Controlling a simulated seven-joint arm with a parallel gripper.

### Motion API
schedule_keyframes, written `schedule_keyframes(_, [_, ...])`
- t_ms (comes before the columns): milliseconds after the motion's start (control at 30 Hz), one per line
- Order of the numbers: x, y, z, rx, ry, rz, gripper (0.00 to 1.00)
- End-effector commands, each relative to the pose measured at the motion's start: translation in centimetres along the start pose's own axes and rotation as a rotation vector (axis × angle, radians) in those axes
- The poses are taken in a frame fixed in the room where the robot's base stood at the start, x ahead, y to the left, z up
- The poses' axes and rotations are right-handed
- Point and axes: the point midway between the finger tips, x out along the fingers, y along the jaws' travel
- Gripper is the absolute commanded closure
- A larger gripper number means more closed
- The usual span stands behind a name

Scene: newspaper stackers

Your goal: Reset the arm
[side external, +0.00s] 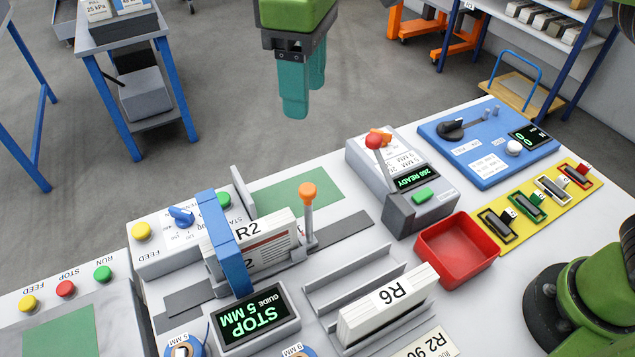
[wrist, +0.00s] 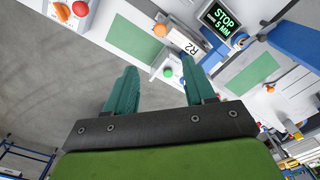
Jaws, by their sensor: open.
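My gripper (side external: 304,96) hangs high over the back edge of the white table, with teal fingers pointing down and nothing in them. In the wrist view my gripper (wrist: 160,80) has its two fingers wide apart and empty. The R2 stack (side external: 277,252) stands upright in a machine under a blue band, below and in front of the gripper. The R2 label also shows past the fingertips in the wrist view (wrist: 190,47). Nothing touches the gripper.
On the table are a display reading STOP 5 MM (side external: 253,317), an R6 stack (side external: 388,305) in a rack, a red tray (side external: 457,252), a red-knobbed lever unit (side external: 405,205) and a blue panel (side external: 487,165). An orange-topped lever (side external: 308,205) stands up. Air around the gripper is clear.

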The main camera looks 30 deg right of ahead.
Motion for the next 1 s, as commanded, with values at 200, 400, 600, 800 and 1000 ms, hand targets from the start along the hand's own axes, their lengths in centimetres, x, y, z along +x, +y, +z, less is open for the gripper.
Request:
schedule_keyframes(200, [0.1, 0.1, -0.1, 0.015, 0.006, 0.005, 0.46])
schedule_keyframes(400, [2.8, 0.7, -0.1, 0.065, 0.04, 0.02, 0.46])
schedule_keyframes(600, [3.5, 4.6, 4.8, 0.255, 0.153, -0.003, 0.46])
schedule_keyframes(800, [4.3, 8.5, 12.3, 0.534, 0.311, -0.042, 0.46])
schedule_keyframes(1000, [6.2, 10.8, 20.6, 0.841, 0.489, -0.071, 0.46])
